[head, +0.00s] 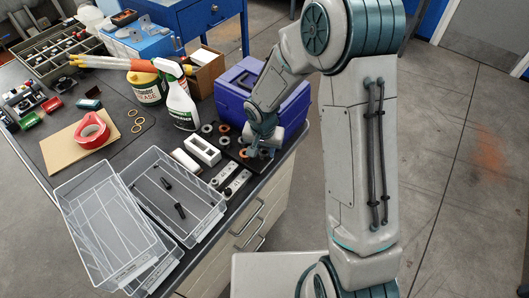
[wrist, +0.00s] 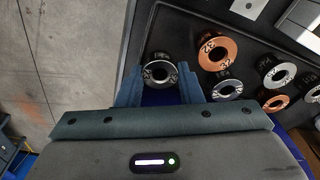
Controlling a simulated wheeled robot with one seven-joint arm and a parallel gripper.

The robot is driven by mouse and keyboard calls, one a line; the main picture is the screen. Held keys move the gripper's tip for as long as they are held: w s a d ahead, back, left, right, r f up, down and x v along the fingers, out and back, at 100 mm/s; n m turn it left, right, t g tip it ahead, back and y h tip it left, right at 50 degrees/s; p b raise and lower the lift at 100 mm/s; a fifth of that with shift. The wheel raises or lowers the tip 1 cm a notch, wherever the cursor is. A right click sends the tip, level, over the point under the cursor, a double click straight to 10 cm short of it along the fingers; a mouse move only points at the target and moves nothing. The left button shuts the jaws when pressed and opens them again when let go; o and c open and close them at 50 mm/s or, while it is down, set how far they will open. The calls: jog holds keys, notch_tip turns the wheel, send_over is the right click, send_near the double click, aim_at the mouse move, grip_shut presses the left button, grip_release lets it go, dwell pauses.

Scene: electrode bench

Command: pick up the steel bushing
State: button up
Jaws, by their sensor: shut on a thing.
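The steel bushing (wrist: 159,74) is a grey metal ring with marks on its face; it sits between the two fingers of my gripper (wrist: 158,88) in the wrist view. The fingers touch it from both sides. It lies over the edge of the black tray (wrist: 142,45); I cannot tell whether it is lifted clear. In the head view my gripper (head: 262,145) is low at the bench's right end, and the bushing is hidden there.
A copper ring (wrist: 216,52) and several steel and copper rings lie right of the bushing. A blue-purple box (head: 240,90) stands behind my gripper. A white block (head: 203,149), spray bottle (head: 181,105) and clear bins (head: 110,225) are to the left. Open floor lies right.

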jog(key=shift+r, duration=0.1)
jog(key=shift+r, duration=0.6)
notch_tip(320, 180, up, 2)
jog(key=shift+w+r, duration=0.1)
jog(key=shift+r, duration=0.1)
jog(key=s+a+r+b, duration=0.1)
jog(key=s+a+r, duration=0.1)
jog(key=s, duration=0.3)
jog(key=s+a+r+b, duration=0.1)
jog(key=s+a+r, duration=0.2)
jog(key=s+r, duration=0.2)
jog(key=shift+s+r, duration=0.15)
jog(key=shift+s, duration=0.2)
